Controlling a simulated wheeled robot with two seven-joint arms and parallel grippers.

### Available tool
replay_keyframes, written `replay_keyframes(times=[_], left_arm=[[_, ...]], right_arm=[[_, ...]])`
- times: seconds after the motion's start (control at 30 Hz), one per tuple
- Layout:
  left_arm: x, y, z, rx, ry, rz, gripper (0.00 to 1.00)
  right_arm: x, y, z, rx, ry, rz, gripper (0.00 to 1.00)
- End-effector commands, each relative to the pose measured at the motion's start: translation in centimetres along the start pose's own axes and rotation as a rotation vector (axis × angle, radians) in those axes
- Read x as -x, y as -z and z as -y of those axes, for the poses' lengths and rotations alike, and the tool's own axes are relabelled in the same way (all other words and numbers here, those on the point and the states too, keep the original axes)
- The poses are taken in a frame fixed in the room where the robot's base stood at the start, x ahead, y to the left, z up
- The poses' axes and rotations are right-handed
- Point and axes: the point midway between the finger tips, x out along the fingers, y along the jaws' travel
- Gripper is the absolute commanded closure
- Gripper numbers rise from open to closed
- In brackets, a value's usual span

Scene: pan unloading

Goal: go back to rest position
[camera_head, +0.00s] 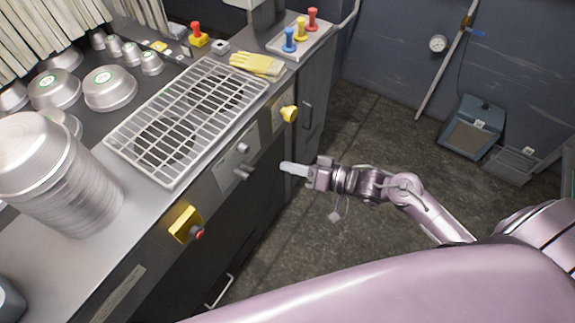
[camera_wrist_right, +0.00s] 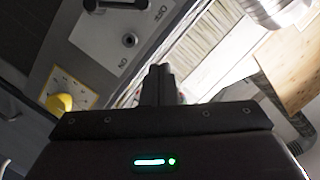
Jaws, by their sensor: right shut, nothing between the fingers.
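My right gripper (camera_head: 293,168) is in front of the counter's front face in the head view, below the counter top and apart from it. Its fingers are together and hold nothing. In the right wrist view its closed dark fingers (camera_wrist_right: 160,85) point up past the counter front, with control knobs (camera_wrist_right: 128,40) at the upper left and a yellow knob (camera_wrist_right: 58,103) at the left. My left gripper does not show.
Open floor (camera_head: 370,130) lies right, with a grey-blue bin (camera_head: 472,128) by the wall.

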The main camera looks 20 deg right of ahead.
Motion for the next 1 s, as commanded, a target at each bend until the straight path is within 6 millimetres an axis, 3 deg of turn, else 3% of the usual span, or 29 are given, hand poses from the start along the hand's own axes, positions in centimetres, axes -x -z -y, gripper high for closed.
replay_keyframes(times=[0.4,0.47,0.57,0.67,0.77,0.9,1.0], left_arm=[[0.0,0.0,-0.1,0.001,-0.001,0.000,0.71],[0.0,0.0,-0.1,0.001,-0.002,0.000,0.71],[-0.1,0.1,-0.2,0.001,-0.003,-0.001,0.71],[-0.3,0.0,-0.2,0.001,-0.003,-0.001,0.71],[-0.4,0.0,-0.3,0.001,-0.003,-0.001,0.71],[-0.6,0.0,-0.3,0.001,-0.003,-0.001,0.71],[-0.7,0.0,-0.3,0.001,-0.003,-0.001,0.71]], right_arm=[[0.0,-0.1,-0.1,0.000,-0.003,-0.001,1.00],[0.0,-0.3,-0.8,0.000,-0.018,-0.003,1.00],[0.1,-1.8,-3.8,0.007,-0.092,-0.009,1.00],[0.8,-5.0,-8.9,0.026,-0.227,-0.001,1.00],[2.2,-10.1,-14.6,0.052,-0.391,0.045,1.00],[5.0,-18.6,-20.5,0.089,-0.596,0.174,1.00],[7.7,-25.3,-23.1,0.112,-0.716,0.303,1.00]])
